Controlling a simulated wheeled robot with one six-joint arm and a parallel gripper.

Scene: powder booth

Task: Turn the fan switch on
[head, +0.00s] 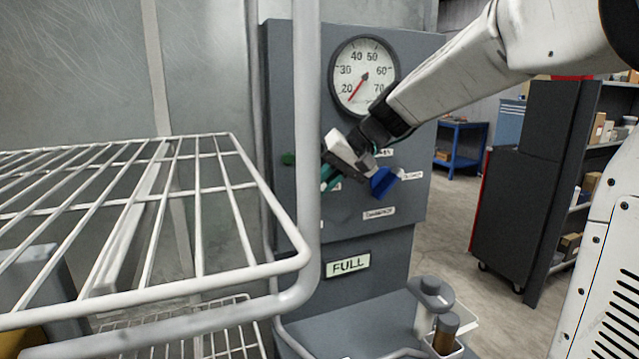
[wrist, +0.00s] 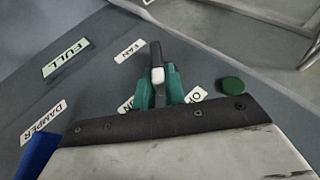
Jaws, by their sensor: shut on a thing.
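The fan switch (wrist: 156,58) is a dark lever with a white part, beside the FAN label (wrist: 130,50) in the wrist view. My gripper (wrist: 158,84) has its teal fingers on both sides of this lever and is shut on it. In the head view my gripper (head: 328,176) is at the front of the grey control panel (head: 290,100); the switch cannot be made out there. Two small labels by the fingers are partly covered by my gripper.
A green button (wrist: 233,85) sits right of my gripper in the wrist view. A blue handle (head: 383,182) is near the DAMPER label (wrist: 43,122). A gauge (head: 364,75) is above. A white wire rack (head: 150,285) with an upright post stands close at left.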

